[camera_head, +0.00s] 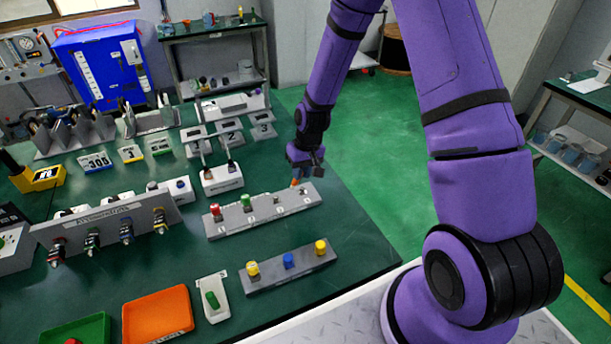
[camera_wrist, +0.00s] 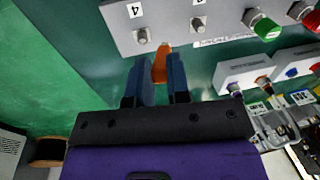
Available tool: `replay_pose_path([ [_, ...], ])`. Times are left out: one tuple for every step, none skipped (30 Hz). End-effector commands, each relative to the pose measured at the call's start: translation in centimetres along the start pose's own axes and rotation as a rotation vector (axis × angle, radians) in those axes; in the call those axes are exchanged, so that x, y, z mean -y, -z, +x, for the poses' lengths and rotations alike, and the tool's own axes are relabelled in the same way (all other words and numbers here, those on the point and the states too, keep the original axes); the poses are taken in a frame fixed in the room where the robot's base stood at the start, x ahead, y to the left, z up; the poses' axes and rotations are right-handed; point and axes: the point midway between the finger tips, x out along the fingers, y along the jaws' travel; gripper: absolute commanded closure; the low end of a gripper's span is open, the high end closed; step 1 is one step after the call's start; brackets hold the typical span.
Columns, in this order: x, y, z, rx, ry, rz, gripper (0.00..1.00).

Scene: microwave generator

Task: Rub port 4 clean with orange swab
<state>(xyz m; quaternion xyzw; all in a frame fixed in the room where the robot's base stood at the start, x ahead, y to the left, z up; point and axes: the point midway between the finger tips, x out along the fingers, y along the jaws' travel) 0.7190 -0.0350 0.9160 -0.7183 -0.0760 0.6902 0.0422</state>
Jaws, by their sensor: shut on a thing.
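The grey port block (camera_head: 230,226) lies on the dark green bench. It carries a red cap and a green cap at its left end and bare ports at its right end. In the wrist view, port 4 (camera_wrist: 142,36) is a bare metal stub below its "4" label, with port 3 (camera_wrist: 198,24) to its right. My gripper (camera_head: 304,166) is over the block's right end, shut on the orange swab (camera_wrist: 160,66).
A second grey block (camera_head: 305,264) with yellow and blue caps lies in front. An orange tray (camera_head: 157,315) and a green tray (camera_head: 75,332) are at the front left. The bench's right edge is close by.

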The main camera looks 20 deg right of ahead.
Motion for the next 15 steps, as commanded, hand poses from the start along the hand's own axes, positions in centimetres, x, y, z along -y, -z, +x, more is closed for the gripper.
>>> replay_pose_path([
  [0.1,0.2,-0.5,-0.003,-0.001,0.000,1.00],
  [0.2,0.3,-0.8,-0.004,-0.001,0.000,1.00],
  [0.3,0.4,-1.1,-0.004,-0.002,0.001,1.00],
  [0.3,0.5,-1.4,-0.004,-0.002,0.001,1.00],
  [0.4,0.5,-1.6,-0.003,-0.002,0.001,1.00],
  [0.6,0.6,-2.0,-0.004,-0.002,0.001,1.00],
  [0.6,0.7,-2.3,-0.005,-0.002,0.001,1.00],
  [0.7,0.8,-2.5,-0.005,-0.002,0.001,1.00],
  [0.8,0.8,-2.9,-0.004,-0.002,0.001,1.00],
  [0.9,0.9,-3.1,-0.003,-0.002,0.001,1.00],
  [1.0,1.0,-3.4,-0.004,-0.002,0.000,1.00],
  [1.1,1.1,-3.7,-0.005,-0.003,0.000,1.00],
  [1.2,1.1,-4.0,-0.005,-0.003,0.000,1.00],
  [1.3,1.2,-4.2,-0.004,-0.003,0.000,1.00],
  [1.4,1.2,-4.4,-0.003,-0.003,0.000,1.00],
])
